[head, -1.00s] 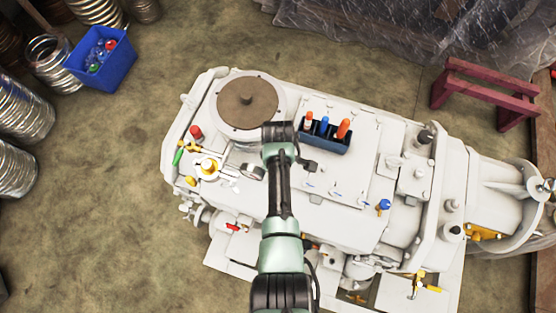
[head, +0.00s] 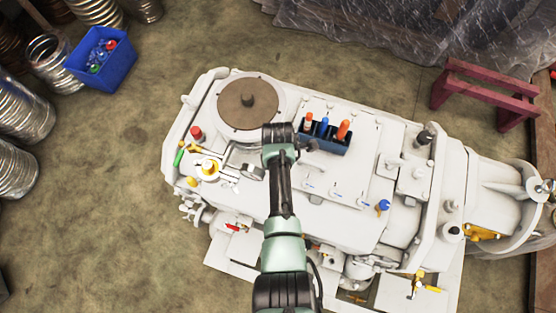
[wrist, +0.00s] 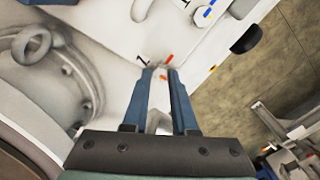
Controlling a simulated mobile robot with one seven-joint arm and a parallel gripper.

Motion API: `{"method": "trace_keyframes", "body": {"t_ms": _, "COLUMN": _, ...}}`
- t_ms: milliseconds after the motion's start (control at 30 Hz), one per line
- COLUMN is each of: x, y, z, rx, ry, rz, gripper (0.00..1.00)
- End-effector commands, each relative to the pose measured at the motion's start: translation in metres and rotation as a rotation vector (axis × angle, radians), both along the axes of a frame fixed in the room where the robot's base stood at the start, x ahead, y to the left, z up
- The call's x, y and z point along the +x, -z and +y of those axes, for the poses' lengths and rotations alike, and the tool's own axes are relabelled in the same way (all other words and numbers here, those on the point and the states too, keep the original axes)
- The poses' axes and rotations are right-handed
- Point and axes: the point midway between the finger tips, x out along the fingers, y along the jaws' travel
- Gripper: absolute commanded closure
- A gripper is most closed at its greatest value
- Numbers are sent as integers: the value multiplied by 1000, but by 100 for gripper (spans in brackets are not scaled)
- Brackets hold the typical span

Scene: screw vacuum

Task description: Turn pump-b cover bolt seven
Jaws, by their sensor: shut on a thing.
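The white pump unit (head: 345,225) lies across the middle of the head view. Its flat cover plate carries several small bolts with blue marks, such as one at the lower middle (head: 335,191). In the wrist view the blue fingers of my gripper (wrist: 159,71) reach down to the white cover, nearly parallel with a narrow gap. They are shut on a small bolt at their tips, mostly hidden by the fingers. Orange-red marks (wrist: 168,58) show beside the tips. Another bolt with a blue mark (wrist: 207,13) sits further up. I cannot read which bolt is number seven.
A dark tool holder (head: 326,143) with orange and blue handles stands close to the right of my wrist. A round brown lid (head: 248,103) is to the left. A blue bin (head: 101,62) stands on the floor.

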Motion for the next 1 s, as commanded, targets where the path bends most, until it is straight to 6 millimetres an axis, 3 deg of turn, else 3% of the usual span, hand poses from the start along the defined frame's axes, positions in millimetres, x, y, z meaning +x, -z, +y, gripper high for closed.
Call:
{"method": "trace_keyframes", "body": {"t_ms": 500, "x": -6, "y": 5, "z": 0, "rx": -1, "ry": -17, "rz": 14, "gripper": 100}}
{"method": "trace_keyframes", "body": {"t_ms": 533, "x": -6, "y": 5, "z": 0, "rx": -1, "ry": -17, "rz": 14, "gripper": 70}}
{"method": "trace_keyframes", "body": {"t_ms": 667, "x": -5, "y": 5, "z": 0, "rx": 0, "ry": -17, "rz": 11, "gripper": 47}}
{"method": "trace_keyframes", "body": {"t_ms": 700, "x": -5, "y": 4, "z": 0, "rx": 0, "ry": -17, "rz": 10, "gripper": 44}}
{"method": "trace_keyframes", "body": {"t_ms": 1000, "x": -2, "y": 2, "z": 0, "rx": 0, "ry": -17, "rz": 3, "gripper": 44}}
